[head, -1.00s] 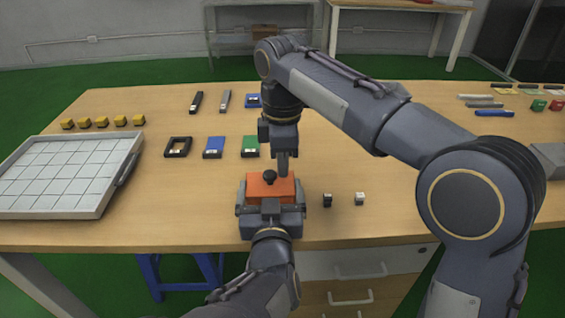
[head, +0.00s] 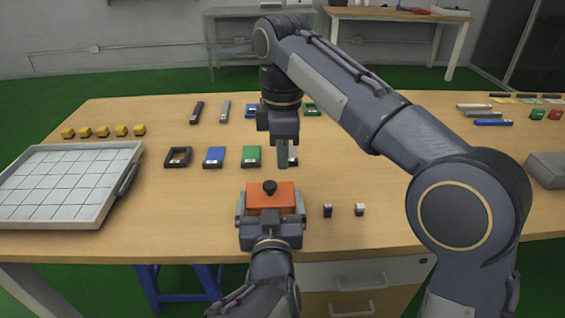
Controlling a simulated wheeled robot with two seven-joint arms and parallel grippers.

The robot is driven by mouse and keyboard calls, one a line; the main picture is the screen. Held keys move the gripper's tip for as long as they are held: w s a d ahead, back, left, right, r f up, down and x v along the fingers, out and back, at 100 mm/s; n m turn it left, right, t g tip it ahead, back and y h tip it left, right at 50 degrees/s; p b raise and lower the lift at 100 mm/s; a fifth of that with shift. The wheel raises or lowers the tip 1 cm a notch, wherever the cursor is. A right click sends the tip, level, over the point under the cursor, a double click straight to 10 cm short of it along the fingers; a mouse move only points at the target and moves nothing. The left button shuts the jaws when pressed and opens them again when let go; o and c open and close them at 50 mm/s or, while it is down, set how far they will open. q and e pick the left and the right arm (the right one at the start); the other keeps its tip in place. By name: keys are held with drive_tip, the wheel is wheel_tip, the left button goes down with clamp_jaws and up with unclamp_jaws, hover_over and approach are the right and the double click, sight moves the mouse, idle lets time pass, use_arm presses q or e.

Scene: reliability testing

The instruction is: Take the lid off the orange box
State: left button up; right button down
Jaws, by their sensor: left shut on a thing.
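The orange box (head: 280,201) sits near the front edge of the wooden table, with a black round knob (head: 269,187) on top at its middle. The seam between lid and box cannot be made out, but the knob is in place on top. My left gripper (head: 271,215) comes from the front and is shut on the orange box, its jaws at the box's left and right sides. My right gripper (head: 284,158) points down above and behind the box, apart from the knob. Its fingers are seen edge-on, so their opening is unclear.
A tray with a white grid (head: 62,184) lies at the left. A grey box (head: 547,170) is at the far right.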

sight(270, 200)
use_arm(q)
drive_tip(key=o, duration=1.1)
drive_tip(key=shift+r, duration=0.35)
wheel_tip(270, 200, up, 3)
drive_tip(key=shift+f+p, duration=0.1)
drive_tip(key=shift+p, duration=0.9)
drive_tip(key=shift+s+r+p, duration=1.45)
drive_tip(key=shift+s+r, duration=0.15)
drive_tip(key=shift+s, duration=0.75)
drive_tip(key=shift+s+r+p, duration=1.4)
drive_tip(key=shift+s+r, duration=0.15)
drive_tip(key=shift+s, duration=0.8)
drive_tip(key=shift+s+r+p, duration=1.45)
drive_tip(key=shift+s+r, duration=0.15)
drive_tip(key=shift+s, duration=0.75)
